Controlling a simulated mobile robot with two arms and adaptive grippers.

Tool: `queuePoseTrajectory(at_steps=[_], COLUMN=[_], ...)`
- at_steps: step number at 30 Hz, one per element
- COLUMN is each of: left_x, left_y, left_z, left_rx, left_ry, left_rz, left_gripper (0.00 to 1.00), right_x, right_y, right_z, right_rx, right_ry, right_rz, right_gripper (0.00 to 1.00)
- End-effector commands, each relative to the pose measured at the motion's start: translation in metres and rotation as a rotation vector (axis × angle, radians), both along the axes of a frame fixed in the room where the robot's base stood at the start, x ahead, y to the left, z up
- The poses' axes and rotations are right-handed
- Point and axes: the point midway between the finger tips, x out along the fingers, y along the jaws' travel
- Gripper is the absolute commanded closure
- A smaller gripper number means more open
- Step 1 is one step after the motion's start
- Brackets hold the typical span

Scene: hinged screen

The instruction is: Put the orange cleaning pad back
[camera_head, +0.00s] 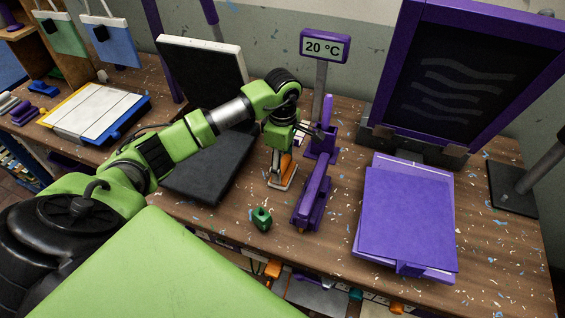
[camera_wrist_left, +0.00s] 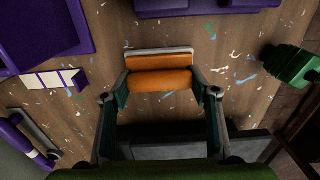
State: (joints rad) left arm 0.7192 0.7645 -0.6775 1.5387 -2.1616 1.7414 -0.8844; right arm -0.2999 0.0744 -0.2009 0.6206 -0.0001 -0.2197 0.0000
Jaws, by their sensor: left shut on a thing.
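The orange cleaning pad (camera_wrist_left: 160,81) is between the two fingers of my left gripper (camera_wrist_left: 162,92) in the left wrist view, with a pale strip along its far edge. In the head view my left gripper (camera_head: 281,152) points down and is shut on the pad (camera_head: 286,166), which is partly hidden by the fingers. The pad is at or just above the wooden table; I cannot tell whether it touches. A purple stand (camera_head: 313,195) is just right of it. My right gripper is not in view.
A small green block (camera_head: 262,218) lies in front of the gripper. A 20 °C display (camera_head: 325,47) stands behind. Bare table (camera_head: 335,200) lies right of the purple stand.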

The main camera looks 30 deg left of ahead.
Motion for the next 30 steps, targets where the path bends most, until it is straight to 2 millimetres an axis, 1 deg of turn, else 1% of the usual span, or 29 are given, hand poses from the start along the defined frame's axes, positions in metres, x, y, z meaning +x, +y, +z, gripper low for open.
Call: queuePoseTrajectory(at_steps=[1,2,3,4,13,17,18,20,27,30], left_x=[0.0,0.0,0.0,0.0,0.0,0.0,0.001,0.002,0.002,0.001], left_y=[0.0,0.0,0.0,0.0,0.0,0.0,0.0,0.0,0.001,0.0], left_z=[-0.003,-0.002,-0.002,-0.002,-0.001,0.005,0.007,0.016,0.069,0.088], left_rx=[0.0,0.0,0.0,0.0,0.0,-0.001,0.0,0.0,0.001,0.0], left_ry=[-0.001,-0.001,0.0,0.0,0.0,0.0,-0.004,-0.006,-0.007,-0.005], left_rz=[0.0,0.0,0.0,0.0,0.0,0.0,0.0,0.001,0.001,0.001], left_gripper=[0.65,0.4,0.3,0.28,0.28,0.28,0.28,0.28,0.28,0.28], right_x=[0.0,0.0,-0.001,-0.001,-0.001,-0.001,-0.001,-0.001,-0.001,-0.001], right_y=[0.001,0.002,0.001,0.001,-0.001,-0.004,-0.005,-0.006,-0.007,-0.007], right_z=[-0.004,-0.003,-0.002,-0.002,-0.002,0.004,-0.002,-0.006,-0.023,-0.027], right_rx=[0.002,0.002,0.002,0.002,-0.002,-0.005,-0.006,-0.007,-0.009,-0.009], right_ry=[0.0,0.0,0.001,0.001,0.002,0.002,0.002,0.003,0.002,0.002], right_rz=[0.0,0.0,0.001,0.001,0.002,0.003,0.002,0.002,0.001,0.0], right_gripper=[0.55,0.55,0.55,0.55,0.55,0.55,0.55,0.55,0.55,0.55])
